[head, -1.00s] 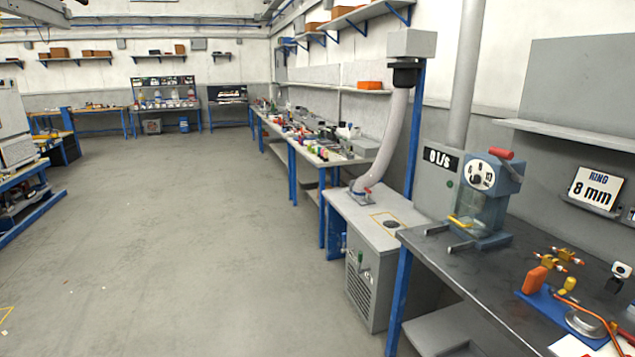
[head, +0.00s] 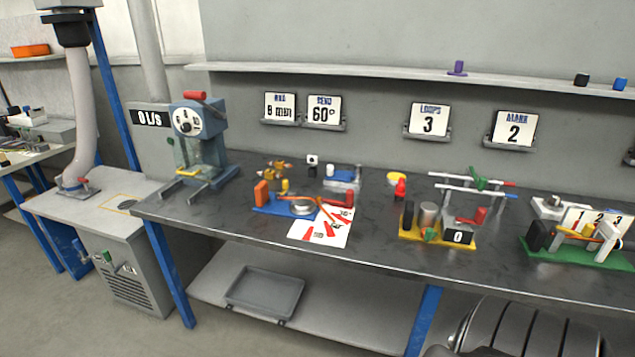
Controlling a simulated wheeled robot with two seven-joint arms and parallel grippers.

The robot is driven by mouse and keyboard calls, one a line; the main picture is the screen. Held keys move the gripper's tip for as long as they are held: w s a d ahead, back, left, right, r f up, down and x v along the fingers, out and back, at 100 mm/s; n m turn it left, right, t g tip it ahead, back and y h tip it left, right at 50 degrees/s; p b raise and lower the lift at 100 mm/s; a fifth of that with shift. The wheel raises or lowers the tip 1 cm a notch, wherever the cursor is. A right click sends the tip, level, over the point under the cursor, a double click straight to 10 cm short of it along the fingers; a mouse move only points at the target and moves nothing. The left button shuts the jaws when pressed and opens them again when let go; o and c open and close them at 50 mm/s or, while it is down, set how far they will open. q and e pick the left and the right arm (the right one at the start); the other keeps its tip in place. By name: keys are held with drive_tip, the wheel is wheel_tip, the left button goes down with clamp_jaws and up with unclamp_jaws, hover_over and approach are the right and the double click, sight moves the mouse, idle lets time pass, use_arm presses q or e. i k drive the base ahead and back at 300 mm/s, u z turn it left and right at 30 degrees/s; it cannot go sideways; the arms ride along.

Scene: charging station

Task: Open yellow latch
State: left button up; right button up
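A blue machine (head: 215,117) with a round white dial, a red handle on top and a clear front window stands at the left end of the dark workbench. A small yellow bar (head: 189,171) shows low on its front, and it is the likeliest latch. It is too small to tell whether it is open or shut. Neither of my grippers is in view.
The dark workbench (head: 365,240) bears a blue-based tool (head: 272,207), a yellow-based fixture (head: 457,237) and a green-based fixture (head: 572,254). Printed cards stand along the wall. A grey tray (head: 265,292) lies on the lower shelf. Floor is clear at lower left.

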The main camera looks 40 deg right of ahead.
sight(284, 181)
drive_tip(key=z, duration=1.4)
